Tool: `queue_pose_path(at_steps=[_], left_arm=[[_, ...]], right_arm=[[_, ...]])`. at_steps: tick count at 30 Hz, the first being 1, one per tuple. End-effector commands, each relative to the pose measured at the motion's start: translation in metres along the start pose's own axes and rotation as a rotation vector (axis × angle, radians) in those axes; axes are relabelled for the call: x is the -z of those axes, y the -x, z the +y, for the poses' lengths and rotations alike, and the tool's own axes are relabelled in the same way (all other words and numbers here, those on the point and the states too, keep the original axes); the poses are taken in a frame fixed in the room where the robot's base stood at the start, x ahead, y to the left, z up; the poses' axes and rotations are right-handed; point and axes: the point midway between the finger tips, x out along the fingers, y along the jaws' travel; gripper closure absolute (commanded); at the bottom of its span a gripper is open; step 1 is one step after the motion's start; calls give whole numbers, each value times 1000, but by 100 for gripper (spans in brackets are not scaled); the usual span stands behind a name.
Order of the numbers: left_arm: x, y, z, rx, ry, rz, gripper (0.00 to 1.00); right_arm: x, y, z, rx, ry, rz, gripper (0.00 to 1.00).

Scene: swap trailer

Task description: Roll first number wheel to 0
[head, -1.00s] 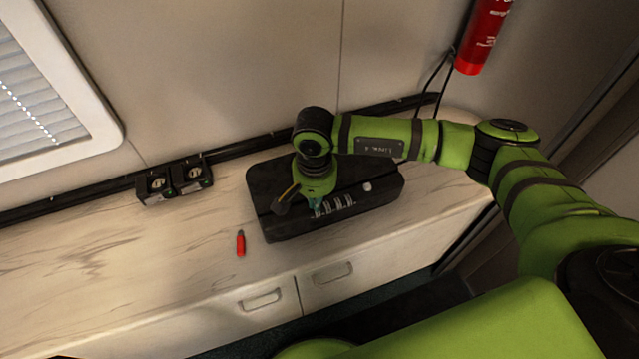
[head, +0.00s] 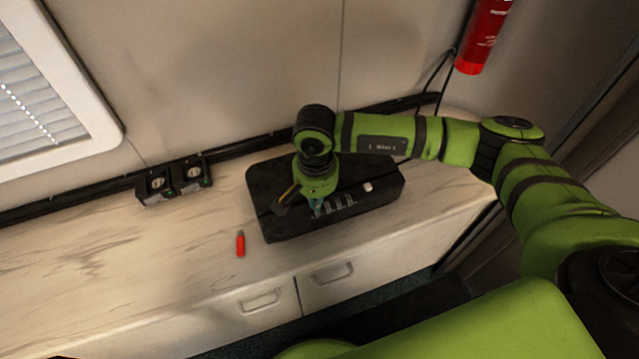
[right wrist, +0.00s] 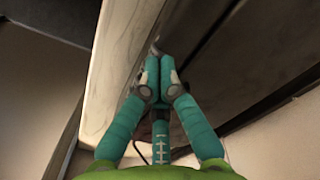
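A black case (head: 385,170) lies on the counter, with a row of metallic number wheels (head: 340,201) near its front edge and a pale round button (head: 368,187) to their right. My right gripper (head: 316,208) is over the case, with its teal fingertips at the left end of the row, where they hide part of the wheels. In the right wrist view its fingers (right wrist: 158,76) are together at the dark case (right wrist: 240,65), with nothing visible held between them. The digits are too small to read. My left gripper is out of view.
A red screwdriver-like object (head: 240,243) lies on the counter (head: 100,262) left of the case. Two black socket-like units (head: 175,182) sit along the back rail. A red extinguisher (head: 482,38) hangs at upper right. The counter's left part is clear.

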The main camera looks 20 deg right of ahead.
Motion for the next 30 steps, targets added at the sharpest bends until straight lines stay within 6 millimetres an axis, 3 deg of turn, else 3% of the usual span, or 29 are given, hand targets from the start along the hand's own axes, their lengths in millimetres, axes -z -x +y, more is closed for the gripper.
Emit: queue_pose_path(at_steps=[30], left_arm=[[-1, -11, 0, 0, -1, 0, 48]], right_arm=[[-1, -9, 1, 0, 0, 0, 100]])
